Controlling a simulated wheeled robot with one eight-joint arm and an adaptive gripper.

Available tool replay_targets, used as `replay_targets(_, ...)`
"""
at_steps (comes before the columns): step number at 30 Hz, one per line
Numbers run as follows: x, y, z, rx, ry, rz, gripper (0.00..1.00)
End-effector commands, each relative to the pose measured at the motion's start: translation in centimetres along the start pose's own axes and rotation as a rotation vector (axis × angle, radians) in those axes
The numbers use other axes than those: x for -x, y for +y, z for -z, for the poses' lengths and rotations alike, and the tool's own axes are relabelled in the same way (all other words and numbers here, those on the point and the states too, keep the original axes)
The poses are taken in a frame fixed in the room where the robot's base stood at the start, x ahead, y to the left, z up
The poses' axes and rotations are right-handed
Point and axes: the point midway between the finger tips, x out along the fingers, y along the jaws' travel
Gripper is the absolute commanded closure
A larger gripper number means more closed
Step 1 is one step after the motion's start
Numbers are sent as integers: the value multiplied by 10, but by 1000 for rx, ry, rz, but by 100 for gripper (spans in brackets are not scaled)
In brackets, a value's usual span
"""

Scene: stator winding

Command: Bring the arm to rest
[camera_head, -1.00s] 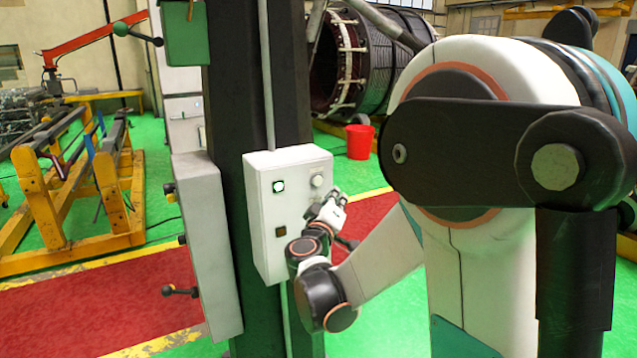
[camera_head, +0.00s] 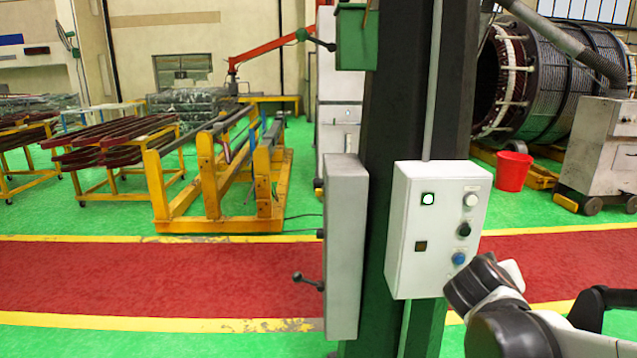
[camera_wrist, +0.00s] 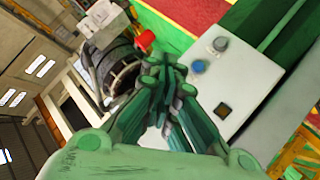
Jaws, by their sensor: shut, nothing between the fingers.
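My gripper (camera_wrist: 171,74) shows in the wrist view with its green fingers drawn together and nothing between them. It is hidden in the head view, where only dark and white parts of my arm show at the lower right. These parts are beside the lower right corner of the control box. The white control box (camera_head: 407,269) is fixed to a dark column and carries a lit square, a white knob, a dark button and a blue button (camera_head: 459,258). The box (camera_wrist: 262,64) fills the right of the wrist view, with the fingers in front of its edge.
The dark column (camera_head: 393,110) and a grey side box (camera_head: 345,250) with levers stand left of the control box. A red bucket (camera_head: 513,171) and a large stator (camera_head: 560,80) are behind. Yellow racks (camera_head: 215,190) stand at left. The red floor strip (camera_head: 150,279) is clear.

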Motion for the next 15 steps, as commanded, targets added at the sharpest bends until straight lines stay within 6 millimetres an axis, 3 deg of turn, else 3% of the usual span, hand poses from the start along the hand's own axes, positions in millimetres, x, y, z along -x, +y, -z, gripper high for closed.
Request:
replay_targets(6,52,-36,-60,-58,-126,222,100)
replay_targets(15,130,-93,-126,-119,-237,543,100)
